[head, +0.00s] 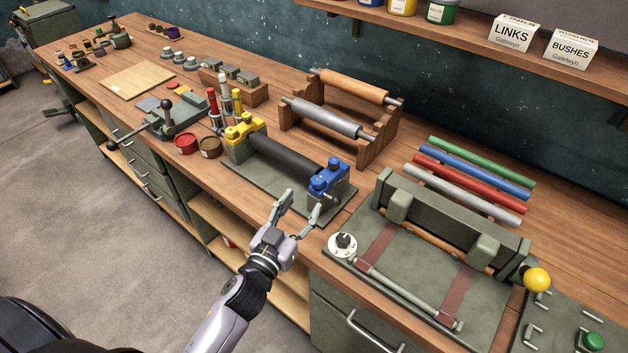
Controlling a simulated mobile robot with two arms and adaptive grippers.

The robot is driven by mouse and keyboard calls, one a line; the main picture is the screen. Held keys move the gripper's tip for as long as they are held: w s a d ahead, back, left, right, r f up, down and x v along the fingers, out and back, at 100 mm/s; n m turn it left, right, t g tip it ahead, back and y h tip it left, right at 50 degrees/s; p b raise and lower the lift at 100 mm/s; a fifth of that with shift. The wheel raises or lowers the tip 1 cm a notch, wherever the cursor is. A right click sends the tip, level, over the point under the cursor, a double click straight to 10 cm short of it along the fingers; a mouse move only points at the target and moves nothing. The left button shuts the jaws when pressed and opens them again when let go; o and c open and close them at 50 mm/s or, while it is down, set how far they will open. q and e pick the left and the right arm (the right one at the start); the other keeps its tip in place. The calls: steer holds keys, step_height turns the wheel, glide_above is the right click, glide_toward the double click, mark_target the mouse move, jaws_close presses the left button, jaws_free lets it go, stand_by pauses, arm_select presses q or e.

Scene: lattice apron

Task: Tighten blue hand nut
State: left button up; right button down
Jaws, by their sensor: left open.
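The blue hand nut (326,176) sits on top of the blue clamp block at the right end of a fixture, which holds a dark roller (285,155) on a green base plate. A matching yellow clamp (243,128) with a yellow top is at the roller's left end. My left gripper (299,212) is open and empty, at the bench's front edge, just in front of and below the blue clamp. Its fingers point toward the clamp; I cannot tell whether a fingertip touches it. My right gripper is not in view.
A green press with a yellow knob (537,280) and a white dial (343,245) stands to the right. A wooden rack (374,152) with rollers is behind the fixture. Red and brown tins (186,143) are to the left. Coloured rods lie at the back right.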

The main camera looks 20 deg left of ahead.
mark_target(314, 185)
arm_select(q)
steer(key=w, duration=0.2)
steer(key=w+p, duration=0.1)
steer(key=w, duration=0.1)
steer(key=w+d, duration=0.1)
steer(key=w, duration=0.2)
steer(key=shift+a, duration=0.1)
steer(key=shift+c, duration=0.4)
jaws_close()
